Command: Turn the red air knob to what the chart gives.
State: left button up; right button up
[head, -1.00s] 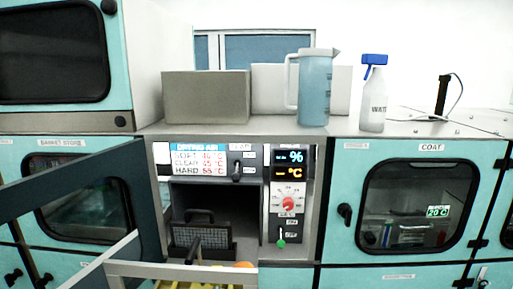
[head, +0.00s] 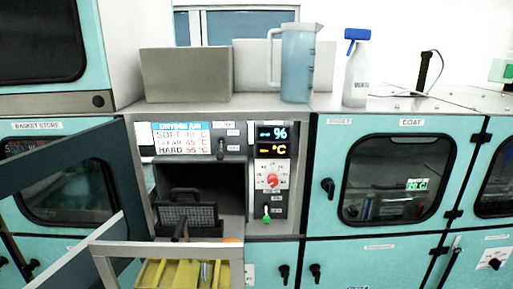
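The red air knob (head: 272,181) sits on a white dial plate in the narrow control panel at the centre. Above it a dark display (head: 272,141) shows a % line and a °C line, its figures not readable. The drying air chart (head: 183,139) is left of the panel, with rows that read SOFT, CLEAR and HARD and temperatures of about 40, 45 and 55 °C; its small print is blurred. A green-tipped lever (head: 266,214) is below the knob. Neither gripper is in view.
An open dark door (head: 75,180) stands out at the left. A pulled-out drawer (head: 165,250) with a yellow tray (head: 180,272) is below the open bay, which holds a dark mesh basket (head: 187,216). A jug (head: 297,65) and a spray bottle (head: 356,75) stand on top. The coat window (head: 395,180) is shut.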

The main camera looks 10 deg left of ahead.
aim_at(273, 181)
jog(key=i+l+u, duration=0.1)
jog(key=i+l, duration=0.15)
jog(key=i+l+u, duration=0.1)
jog(key=i+l, duration=0.2)
jog(key=i+l+u, duration=0.1)
jog(key=l, duration=0.35)
jog(key=i+l+u, duration=0.1)
jog(key=i+l, duration=0.25)
jog(key=i+l+u, duration=0.1)
jog(key=i+l, duration=0.15)
jog(key=l, duration=0.15)
jog(key=i+l+u, duration=0.1)
jog(key=l, duration=0.3)
jog(key=i, duration=0.1)
